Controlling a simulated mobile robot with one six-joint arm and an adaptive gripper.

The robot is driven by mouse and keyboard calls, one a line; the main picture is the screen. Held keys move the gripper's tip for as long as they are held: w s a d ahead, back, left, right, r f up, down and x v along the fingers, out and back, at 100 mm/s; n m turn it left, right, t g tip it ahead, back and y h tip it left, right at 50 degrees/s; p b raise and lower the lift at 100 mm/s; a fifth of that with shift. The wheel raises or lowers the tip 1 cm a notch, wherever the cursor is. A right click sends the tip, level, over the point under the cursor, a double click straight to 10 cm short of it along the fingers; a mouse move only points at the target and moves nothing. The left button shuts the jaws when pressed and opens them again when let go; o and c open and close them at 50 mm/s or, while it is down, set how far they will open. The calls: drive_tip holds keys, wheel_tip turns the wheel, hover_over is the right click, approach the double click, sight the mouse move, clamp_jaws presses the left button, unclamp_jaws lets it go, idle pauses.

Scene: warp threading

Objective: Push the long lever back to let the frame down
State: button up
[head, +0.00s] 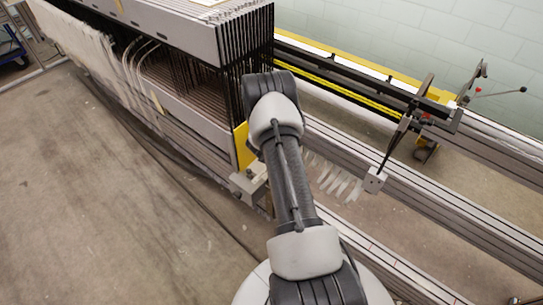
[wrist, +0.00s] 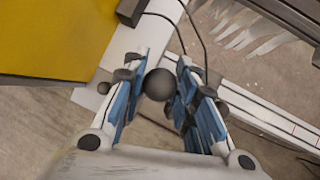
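In the wrist view, a round dark knob (wrist: 158,84) sits between the blue-padded fingertips of my gripper (wrist: 160,72). The fingers are spread apart, one on each side of the knob. I cannot tell whether a pad touches it. The knob may be the end of the long lever; its rod is hidden from this angle. In the head view my arm covers the gripper and the knob. The harness frame (head: 190,112) is the stack of grey slats with dark uprights, to the left of my arm.
A yellow plate (wrist: 50,35) is close to the left of my gripper. A white block (head: 374,181) with a dark rod stands on the grey rails to the right. Open floor (head: 110,220) lies at lower left.

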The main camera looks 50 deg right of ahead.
drive_tip(key=o, duration=0.5)
drive_tip(key=shift+d+r, duration=0.1)
drive_tip(key=v, duration=1.2)
drive_tip(key=shift+s, duration=0.15)
